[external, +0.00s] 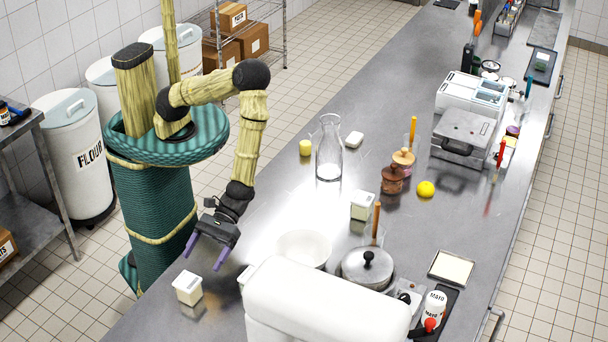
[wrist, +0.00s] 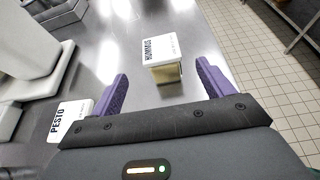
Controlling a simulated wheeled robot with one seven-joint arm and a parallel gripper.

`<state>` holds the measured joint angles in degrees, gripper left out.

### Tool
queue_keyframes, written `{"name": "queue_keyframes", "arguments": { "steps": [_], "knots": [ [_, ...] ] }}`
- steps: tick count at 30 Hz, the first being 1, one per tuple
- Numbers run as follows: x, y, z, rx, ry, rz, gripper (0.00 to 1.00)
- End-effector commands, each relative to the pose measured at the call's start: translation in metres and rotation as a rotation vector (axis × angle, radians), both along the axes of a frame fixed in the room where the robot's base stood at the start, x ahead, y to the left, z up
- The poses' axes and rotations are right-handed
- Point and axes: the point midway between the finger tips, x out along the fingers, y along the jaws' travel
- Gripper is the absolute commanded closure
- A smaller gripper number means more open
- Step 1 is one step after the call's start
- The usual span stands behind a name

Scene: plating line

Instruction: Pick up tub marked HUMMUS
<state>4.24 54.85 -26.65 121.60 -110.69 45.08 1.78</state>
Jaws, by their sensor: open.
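The tub marked HUMMUS (wrist: 158,50) has a white lid and a tan side and stands upright on the steel counter. In the wrist view it is ahead of my gripper (wrist: 163,72), in line with the gap between the purple fingers. In the external view it appears to be the small pale tub (external: 187,290) near the counter's left edge, its label not readable there. My gripper (external: 205,258) is open and empty beside that tub, with a gap visible between them. The fingers are not around it.
A tub marked PESTO (wrist: 70,120) stands close by my left finger. A large white appliance (external: 325,300), a white bowl (external: 303,247) and a lidded pot (external: 367,268) are to the right. Another pale tub (external: 362,206) stands farther back. The counter edge and floor are close on one side.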

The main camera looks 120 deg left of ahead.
Motion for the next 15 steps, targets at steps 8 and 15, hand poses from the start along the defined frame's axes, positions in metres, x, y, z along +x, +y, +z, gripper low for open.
{"name": "queue_keyframes", "arguments": {
  "steps": [8, 15],
  "knots": [
    [0.0, -0.034, -0.013, 0.0, -0.001, -0.001, 0.2],
    [0.0, -0.035, -0.014, 0.0, -0.001, 0.001, 0.2]
  ]
}}
